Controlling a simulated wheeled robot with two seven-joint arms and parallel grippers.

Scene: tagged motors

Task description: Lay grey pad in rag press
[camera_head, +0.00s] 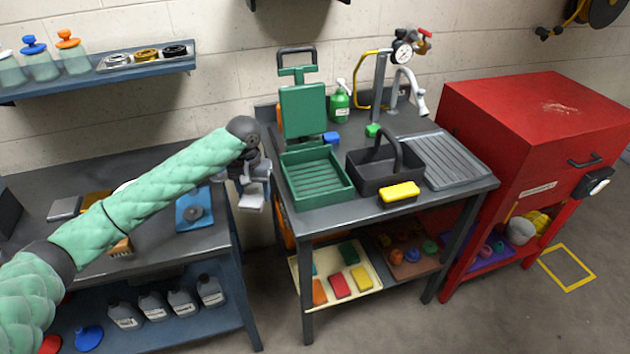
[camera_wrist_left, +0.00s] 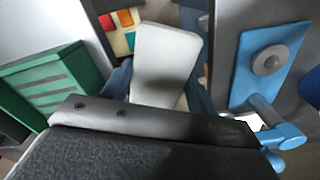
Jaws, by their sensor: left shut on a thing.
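My left gripper (camera_head: 250,187) is shut on a light grey pad (camera_head: 254,202), which hangs below it over the gap between the two benches. In the left wrist view the pad (camera_wrist_left: 166,58) sticks out between the fingers. The green rag press (camera_head: 345,193) stands on the sink bench, just right of the gripper. It has a ribbed tray and an upright green plate (camera_head: 303,110) with a handle on top, and it stands open. Part of the press also shows at the left of the left wrist view (camera_wrist_left: 55,84). My right gripper is not in view.
A green soap bottle (camera_head: 340,104) and tap are behind. Coloured sponges lie on the shelf below. A blue plate (camera_head: 190,216) lies on the left bench.

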